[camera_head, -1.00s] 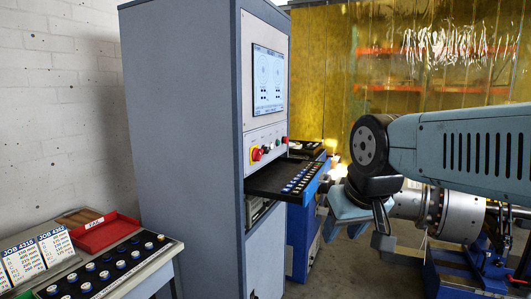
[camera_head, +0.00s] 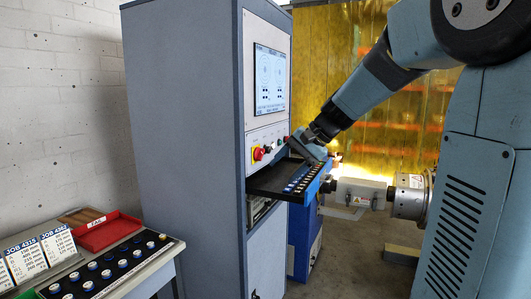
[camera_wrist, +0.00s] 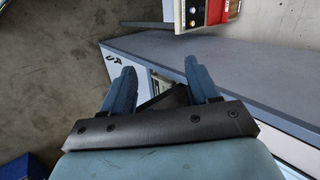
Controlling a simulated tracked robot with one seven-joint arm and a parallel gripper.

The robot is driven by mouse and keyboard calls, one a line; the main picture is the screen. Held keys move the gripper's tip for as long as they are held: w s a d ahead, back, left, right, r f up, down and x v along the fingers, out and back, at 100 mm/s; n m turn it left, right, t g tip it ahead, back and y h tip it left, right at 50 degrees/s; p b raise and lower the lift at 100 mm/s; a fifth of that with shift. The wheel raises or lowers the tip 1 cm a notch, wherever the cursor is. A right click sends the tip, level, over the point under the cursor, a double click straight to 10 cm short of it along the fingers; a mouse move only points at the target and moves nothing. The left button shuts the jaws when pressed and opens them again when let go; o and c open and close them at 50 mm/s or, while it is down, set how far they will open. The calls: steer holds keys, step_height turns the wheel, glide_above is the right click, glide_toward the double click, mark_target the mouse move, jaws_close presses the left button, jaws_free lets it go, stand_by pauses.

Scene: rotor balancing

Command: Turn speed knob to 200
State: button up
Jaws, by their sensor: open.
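The control panel (camera_head: 277,138) is on the front of the tall grey cabinet, below its screen. It carries a red-and-yellow button (camera_head: 258,153) and several small controls. I cannot read the labels or scale, so I cannot tell which is the speed knob or its setting. My gripper (camera_head: 301,147) is in front of the panel's right end, above the dark shelf. In the wrist view my gripper (camera_wrist: 160,86) has its two blue fingers spread apart with nothing between them. Contact with the panel cannot be made out.
The dark shelf (camera_head: 262,184) with a row of small pieces juts out below the panel. The screen (camera_head: 270,79) is above it. A bench with a red tray (camera_head: 105,232) and job cards (camera_head: 40,252) stands at left. A rotor machine (camera_head: 408,198) is at right.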

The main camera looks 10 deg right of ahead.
steer(key=w+d+m+y, duration=0.2)
steer(key=w, duration=0.8)
steer(key=m+t+y, duration=0.5)
steer(key=m+t, duration=0.1)
steer(key=t, duration=0.1)
glide_toward(270, 150)
steer(key=x, duration=0.8)
steer(key=shift+w+a, duration=0.2)
steer(key=shift+a, duration=0.15)
steer(key=shift+f, duration=0.1)
steer(key=c, duration=1)
